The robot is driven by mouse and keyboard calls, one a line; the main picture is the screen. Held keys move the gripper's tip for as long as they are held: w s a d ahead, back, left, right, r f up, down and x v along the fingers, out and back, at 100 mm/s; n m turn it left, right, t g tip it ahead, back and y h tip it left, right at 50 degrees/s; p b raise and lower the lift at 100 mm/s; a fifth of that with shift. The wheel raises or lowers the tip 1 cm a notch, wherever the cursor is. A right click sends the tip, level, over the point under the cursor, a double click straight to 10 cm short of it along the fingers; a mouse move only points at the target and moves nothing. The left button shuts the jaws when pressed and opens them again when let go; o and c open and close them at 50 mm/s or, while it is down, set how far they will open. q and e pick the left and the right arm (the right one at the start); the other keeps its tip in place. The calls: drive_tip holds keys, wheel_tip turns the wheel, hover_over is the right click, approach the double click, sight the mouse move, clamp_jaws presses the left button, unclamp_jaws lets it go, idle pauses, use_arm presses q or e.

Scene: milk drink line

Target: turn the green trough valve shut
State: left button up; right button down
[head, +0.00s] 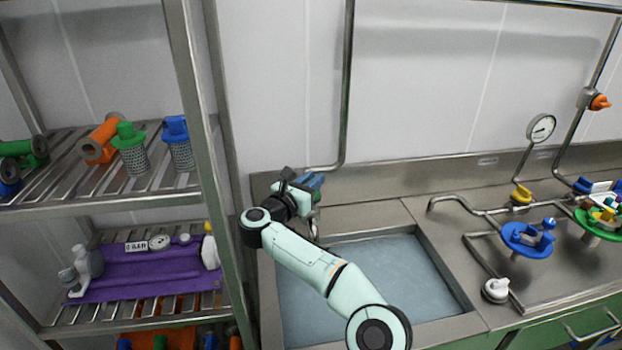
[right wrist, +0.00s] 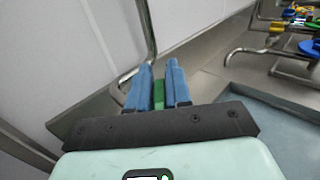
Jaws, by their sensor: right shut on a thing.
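The green trough valve's handle (right wrist: 158,96) shows between the two blue fingers of my right gripper in the right wrist view. My right gripper (right wrist: 158,82) is shut on it, one finger on each side. In the head view my right gripper (head: 312,181) is at the back left corner of the trough (head: 440,257), by the pipe coming down the wall. There only a sliver of green (head: 317,196) shows beside the fingers; the rest is hidden. The trough holds greyish-blue water. My left gripper is not in view.
A steel rack (head: 186,90) with green, orange and blue parts and a purple tray (head: 150,262) stands at the left. To the right on the counter are pipes, a gauge (head: 541,127), a blue round fixture (head: 527,240) and a white knob (head: 496,290).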

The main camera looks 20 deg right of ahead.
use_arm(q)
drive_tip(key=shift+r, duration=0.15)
use_arm(e)
drive_tip(key=shift+g, duration=0.3)
drive_tip(key=c, duration=1.1)
unclamp_jaws()
drive_tip(key=shift+c, duration=0.2)
wheel_tip(320, 180, up, 9)
drive_tip(key=p, duration=0.2)
drive_tip(key=shift+f+p, duration=0.2)
drive_tip(key=shift+p, duration=0.2)
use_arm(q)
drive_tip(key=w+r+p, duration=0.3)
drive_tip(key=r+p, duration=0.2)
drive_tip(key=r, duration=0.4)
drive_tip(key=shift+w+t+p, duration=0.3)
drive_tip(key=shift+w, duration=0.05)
use_arm(e)
wheel_tip(320, 180, up, 11)
drive_tip(key=shift+r, duration=0.2)
